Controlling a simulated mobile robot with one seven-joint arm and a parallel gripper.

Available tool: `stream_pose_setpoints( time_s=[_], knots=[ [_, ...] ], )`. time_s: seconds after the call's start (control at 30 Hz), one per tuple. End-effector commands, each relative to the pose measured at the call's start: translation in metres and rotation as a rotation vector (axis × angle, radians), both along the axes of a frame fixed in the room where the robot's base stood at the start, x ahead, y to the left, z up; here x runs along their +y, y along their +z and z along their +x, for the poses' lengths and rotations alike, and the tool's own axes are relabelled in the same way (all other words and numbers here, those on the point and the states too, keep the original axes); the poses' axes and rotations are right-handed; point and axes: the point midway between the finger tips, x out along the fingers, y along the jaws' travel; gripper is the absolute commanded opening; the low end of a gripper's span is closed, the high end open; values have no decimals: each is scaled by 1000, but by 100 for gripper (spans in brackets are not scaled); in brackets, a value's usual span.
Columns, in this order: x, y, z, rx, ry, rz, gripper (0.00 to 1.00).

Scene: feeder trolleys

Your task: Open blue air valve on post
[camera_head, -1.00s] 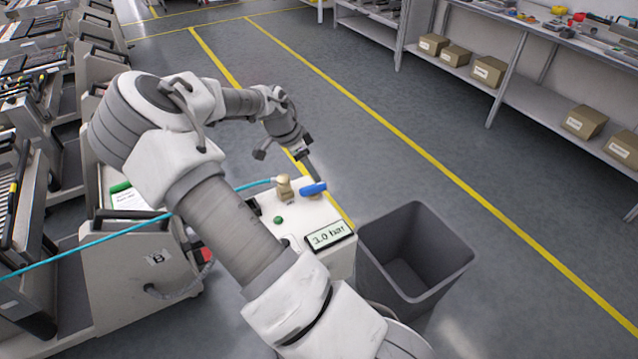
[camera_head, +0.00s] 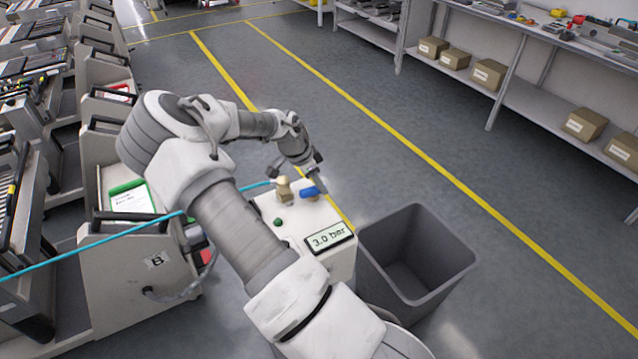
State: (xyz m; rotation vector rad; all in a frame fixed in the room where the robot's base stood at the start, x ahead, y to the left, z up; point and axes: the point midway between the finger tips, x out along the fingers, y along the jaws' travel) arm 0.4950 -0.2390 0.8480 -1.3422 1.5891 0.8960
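The blue valve handle (camera_head: 310,192) sits on top of a white post (camera_head: 288,220), on the right of a brass fitting (camera_head: 284,188). A teal hose runs left from the fitting. The handle lies roughly crosswise in the picture, and its right end is close to my gripper. My gripper (camera_head: 322,182) is just above and behind the handle's right end. Its fingers look small and partly hidden, so their opening and any contact with the handle cannot be made out.
A display (camera_head: 331,238) on the post reads 3.0 bar, with a green button (camera_head: 278,223) beside it. An open grey bin (camera_head: 450,262) stands right of the post. A feeder trolley (camera_head: 125,265) stands on the left. The floor behind is clear up to the shelves.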

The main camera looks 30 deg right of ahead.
Motion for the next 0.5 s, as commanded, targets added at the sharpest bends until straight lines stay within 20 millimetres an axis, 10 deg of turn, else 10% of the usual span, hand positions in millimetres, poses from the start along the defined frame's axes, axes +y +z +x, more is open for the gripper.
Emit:
stream_pose_setpoints(
  time_s=[0.5],
  knots=[
    [0,-1,1,1,74,4,0]
  ],
)
